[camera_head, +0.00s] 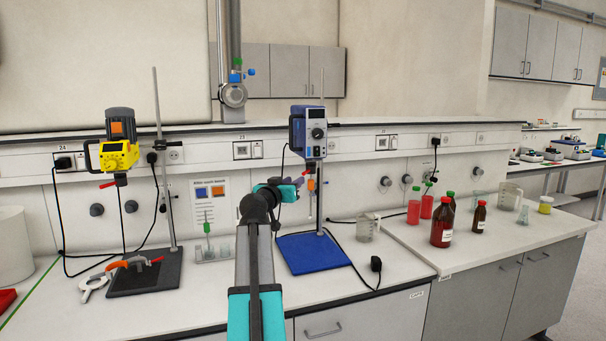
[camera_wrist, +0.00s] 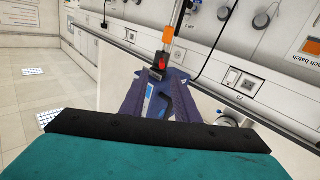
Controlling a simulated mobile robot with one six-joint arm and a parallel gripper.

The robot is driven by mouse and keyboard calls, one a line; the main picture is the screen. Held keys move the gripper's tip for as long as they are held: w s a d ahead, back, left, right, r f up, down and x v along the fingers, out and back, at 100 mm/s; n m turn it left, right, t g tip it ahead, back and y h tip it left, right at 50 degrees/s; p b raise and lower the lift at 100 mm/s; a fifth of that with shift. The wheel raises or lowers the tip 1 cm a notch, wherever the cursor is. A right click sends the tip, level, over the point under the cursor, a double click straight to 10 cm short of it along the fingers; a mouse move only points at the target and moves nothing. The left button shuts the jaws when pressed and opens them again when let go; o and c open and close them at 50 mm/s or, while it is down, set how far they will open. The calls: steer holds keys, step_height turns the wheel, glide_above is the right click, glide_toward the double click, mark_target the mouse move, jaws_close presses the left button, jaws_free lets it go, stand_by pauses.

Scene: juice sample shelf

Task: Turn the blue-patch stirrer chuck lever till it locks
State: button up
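The blue stirrer (camera_head: 308,130) is clamped high on a thin upright rod above a blue base plate (camera_head: 312,252), in the middle of the head view. An orange-red lever (camera_head: 311,184) shows under it. My gripper (camera_head: 293,186) is below the stirrer, its purple fingers close to the lever from the left. In the wrist view, the fingers (camera_wrist: 161,78) point towards a small red part (camera_wrist: 162,64) with an orange part (camera_wrist: 168,34) beyond it. Blue and black surfaces lie between the fingers. Whether they touch or grip the lever is unclear.
A yellow stirrer (camera_head: 118,154) with an orange patch stands at left over a black base plate (camera_head: 145,275). A glass beaker (camera_head: 367,226) and brown bottles (camera_head: 442,225) stand to the right. A black cable plug (camera_head: 376,264) lies near the blue plate.

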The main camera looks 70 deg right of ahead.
steer(key=shift+w+d, duration=0.1)
steer(key=shift+w, duration=0.05)
steer(key=p, duration=0.4)
glide_toward(309, 169)
steer(key=d, duration=0.5)
steer(key=shift+d+f, duration=0.25)
steer(key=shift+d, duration=0.05)
steer(key=shift+d+f+p, duration=0.15)
steer(key=shift+d+p, duration=0.2)
steer(key=shift+d, duration=0.6)
jaws_close()
steer(key=shift+a+r, duration=0.1)
steer(key=shift+r, duration=0.2)
